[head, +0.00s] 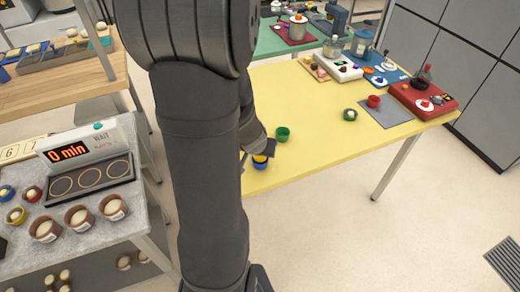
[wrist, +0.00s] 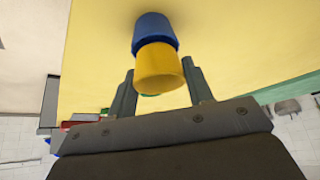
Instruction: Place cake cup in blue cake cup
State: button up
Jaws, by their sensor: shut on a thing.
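My gripper (wrist: 160,80) is shut on a yellow cake cup (wrist: 160,72), which sits between its two fingers. The blue cake cup (wrist: 153,28) is right at the far end of the yellow cup in the wrist view, in line with it. The yellow cup overlaps the blue rim; I cannot tell how deep it is inside. In the head view the blue cup (head: 260,165) stands on the yellow table near its left front edge, with a little yellow showing just above it. My arm and gripper hide part of this spot.
A green cup (head: 283,134) stands on the yellow table (head: 320,140), just behind the blue cup. A red cup (head: 373,101) and a dark green cup (head: 350,114) stand farther right, by a grey mat (head: 390,113). The table's middle is clear. A timer counter (head: 90,165) is at left.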

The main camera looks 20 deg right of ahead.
jog(key=shift+f, duration=0.45)
jog(key=o, duration=1)
jog(key=shift+c, duration=0.2)
jog(key=shift+r, duration=0.2)
jog(key=shift+r, duration=0.5)
jog(key=v, duration=1.2)
jog(key=shift+f, duration=0.15)
jog(key=x, duration=1.1)
jog(key=shift+w+d+f, duration=0.15)
jog(key=shift+w+f, duration=0.05)
jog(key=shift+f, duration=0.4)
